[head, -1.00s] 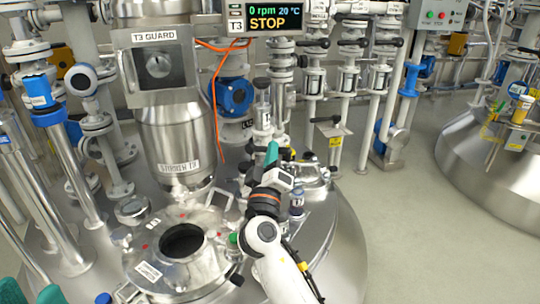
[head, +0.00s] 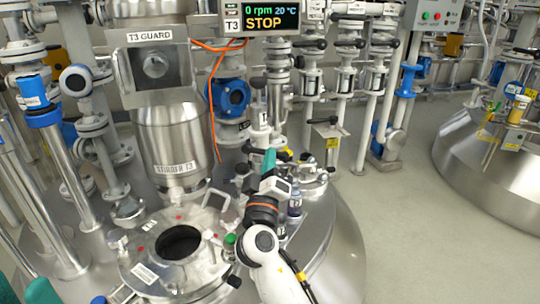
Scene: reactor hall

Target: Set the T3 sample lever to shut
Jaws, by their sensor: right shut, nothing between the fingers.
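My right gripper (head: 268,163) shows teal fingers, closed together and empty, at the back right of the T3 vessel's lid (head: 325,215). A black handle (head: 307,156) lies just right of the fingers, beside small sample fittings. I cannot tell for sure that it is the T3 sample lever, nor whether the fingers touch it. A small bottle (head: 295,204) stands right of my wrist. My wrist and forearm hide part of the fittings.
The open round manway (head: 180,244) lies left of my right forearm. The T3 GUARD housing (head: 155,62) and the T3 display (head: 262,18), reading STOP, stand behind. Pipes and valves (head: 345,80) crowd the back. Clear floor (head: 395,230) lies to the right.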

